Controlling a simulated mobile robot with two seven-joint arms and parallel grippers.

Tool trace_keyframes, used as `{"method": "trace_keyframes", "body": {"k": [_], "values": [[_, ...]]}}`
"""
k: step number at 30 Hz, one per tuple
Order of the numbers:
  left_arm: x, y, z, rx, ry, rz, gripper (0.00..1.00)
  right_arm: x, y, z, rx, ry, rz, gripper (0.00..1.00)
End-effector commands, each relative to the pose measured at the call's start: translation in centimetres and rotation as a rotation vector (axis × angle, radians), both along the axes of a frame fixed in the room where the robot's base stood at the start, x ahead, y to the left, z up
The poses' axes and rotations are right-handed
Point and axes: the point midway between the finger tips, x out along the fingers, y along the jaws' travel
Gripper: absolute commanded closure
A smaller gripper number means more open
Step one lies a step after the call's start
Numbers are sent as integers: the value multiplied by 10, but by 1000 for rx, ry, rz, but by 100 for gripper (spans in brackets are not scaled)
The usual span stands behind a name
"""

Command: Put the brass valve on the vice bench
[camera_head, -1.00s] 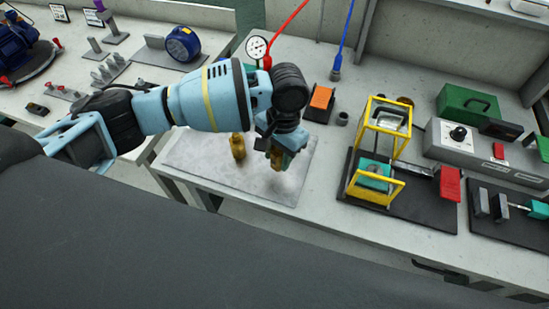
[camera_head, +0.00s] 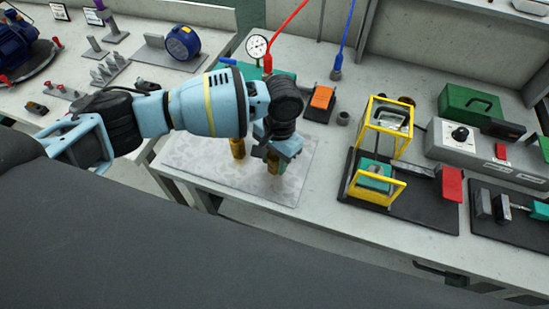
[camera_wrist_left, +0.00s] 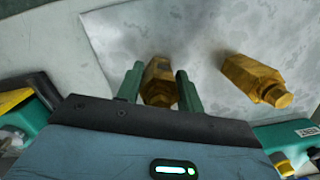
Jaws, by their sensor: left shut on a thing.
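My left gripper (camera_head: 273,167) is over the grey mottled mat (camera_head: 200,165) on the middle bench (camera_head: 400,235). Its two green fingers (camera_wrist_left: 160,88) are shut on a brass valve (camera_wrist_left: 158,80), which sits between them in the left wrist view. In the head view this valve (camera_head: 273,162) is mostly hidden by the gripper; I cannot tell whether it touches the mat. A second brass piece (camera_head: 238,147) stands on the mat just left of the gripper; it also shows at the right in the left wrist view (camera_wrist_left: 257,80). My right gripper is not in view.
Right of the mat stand an orange-topped block (camera_head: 321,98) and a yellow-framed fixture (camera_head: 386,125) on a black plate. A grey vice-like tool (camera_head: 490,207) is at the far right. A pressure gauge (camera_head: 256,47) stands behind. Another bench (camera_head: 130,80) is at the left.

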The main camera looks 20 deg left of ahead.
Motion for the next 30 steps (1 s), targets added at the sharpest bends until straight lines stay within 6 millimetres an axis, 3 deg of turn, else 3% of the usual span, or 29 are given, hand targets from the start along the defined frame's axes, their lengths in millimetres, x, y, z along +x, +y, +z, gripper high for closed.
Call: {"method": "trace_keyframes", "body": {"k": [2, 3, 8, 20, 30], "values": [[0, 0, -1, -1, -1, 1, 95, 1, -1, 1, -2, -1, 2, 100], [0, 0, -2, 0, -1, 1, 60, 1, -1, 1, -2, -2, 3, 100], [0, 0, -2, 0, 0, 0, 41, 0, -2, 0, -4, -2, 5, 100], [0, -1, 6, -1, 0, -1, 41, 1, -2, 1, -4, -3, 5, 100], [8, -4, 70, -3, -3, 0, 41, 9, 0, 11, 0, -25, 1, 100]]}}
